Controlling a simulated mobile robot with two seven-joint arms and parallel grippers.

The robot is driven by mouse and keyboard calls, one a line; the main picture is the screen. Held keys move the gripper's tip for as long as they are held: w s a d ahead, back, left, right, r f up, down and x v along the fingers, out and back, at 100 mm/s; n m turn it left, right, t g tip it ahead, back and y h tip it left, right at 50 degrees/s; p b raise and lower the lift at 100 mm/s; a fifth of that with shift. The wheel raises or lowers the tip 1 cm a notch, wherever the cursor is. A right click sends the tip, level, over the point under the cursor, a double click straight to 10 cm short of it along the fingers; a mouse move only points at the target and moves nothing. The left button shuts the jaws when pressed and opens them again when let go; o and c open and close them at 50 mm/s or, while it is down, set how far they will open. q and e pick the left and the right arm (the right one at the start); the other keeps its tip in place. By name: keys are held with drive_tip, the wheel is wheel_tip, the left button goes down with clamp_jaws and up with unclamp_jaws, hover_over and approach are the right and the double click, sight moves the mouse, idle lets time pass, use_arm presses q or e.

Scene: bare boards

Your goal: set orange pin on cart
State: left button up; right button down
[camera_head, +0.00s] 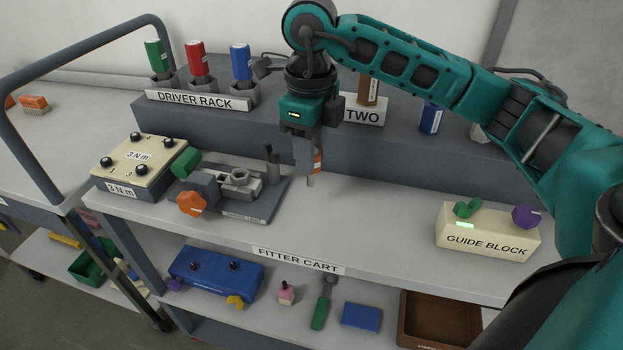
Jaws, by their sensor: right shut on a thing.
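The orange pin (317,161) is upright in my right gripper (310,160). It shows orange with a white band, and a grey tip points down below the fingers. The fingers hide part of it. My right gripper is shut on it, over the middle of the cart top. The tip looks close to the surface; I cannot tell whether it touches. The cart (365,232) is a grey two-level one with a "FITTER CART" label on its front edge. My left gripper is not in view.
A grey fixture (262,208) with an orange knob (191,204) stands left of the pin. The guide block (487,241) stands at the right. The driver rack (198,100) is on the raised back step. The cart top between fixture and guide block is clear.

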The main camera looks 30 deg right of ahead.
sight(311, 186)
wheel_tip(311, 186, down, 6)
drive_tip(key=shift+r, duration=0.25)
drive_tip(key=shift+f+b, duration=0.15)
drive_tip(key=shift+b, duration=0.25)
drive_tip(key=c, duration=0.7)
unclamp_jaws()
drive_tip(key=shift+c, duration=0.2)
